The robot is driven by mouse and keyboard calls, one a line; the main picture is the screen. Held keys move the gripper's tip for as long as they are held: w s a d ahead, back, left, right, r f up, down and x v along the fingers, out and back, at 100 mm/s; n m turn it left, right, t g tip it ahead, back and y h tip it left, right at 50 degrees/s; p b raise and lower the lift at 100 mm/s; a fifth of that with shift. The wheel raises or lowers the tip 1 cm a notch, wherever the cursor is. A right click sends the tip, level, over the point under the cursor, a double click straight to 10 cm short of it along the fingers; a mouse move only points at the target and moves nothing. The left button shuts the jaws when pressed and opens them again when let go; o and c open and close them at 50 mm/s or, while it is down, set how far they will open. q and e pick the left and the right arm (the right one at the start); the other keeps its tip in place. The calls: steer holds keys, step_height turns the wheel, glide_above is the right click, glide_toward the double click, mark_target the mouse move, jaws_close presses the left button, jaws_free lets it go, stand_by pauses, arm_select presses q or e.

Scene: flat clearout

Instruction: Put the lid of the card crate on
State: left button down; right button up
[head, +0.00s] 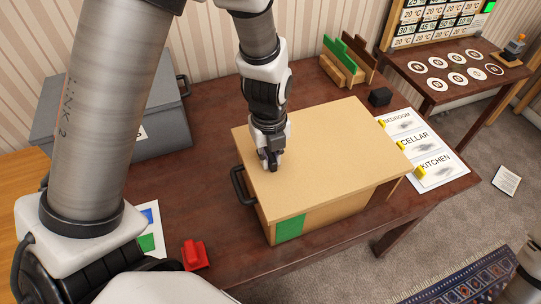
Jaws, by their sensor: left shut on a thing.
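The card crate (330,215) is a tan box on the brown table, with a green patch on its front and a black handle on its left side. Its flat tan lid (330,140) lies across the top and covers the opening. I cannot tell whether the lid is fully seated or slightly raised. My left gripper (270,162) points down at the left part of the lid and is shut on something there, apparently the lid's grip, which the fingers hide. My right gripper is out of view.
A grey box (165,125) stands at the back left. A red object (195,254) lies near the front edge. A labelled sheet (432,172), a small black block (380,97) and a wooden rack (345,65) are right and behind.

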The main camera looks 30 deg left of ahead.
arm_select(q)
steer(key=c, duration=1.1)
jaws_free()
steer(key=shift+o, duration=0.2)
steer(key=shift+r, duration=0.1)
step_height(320, 180, up, 12)
steer(key=shift+s, duration=0.15)
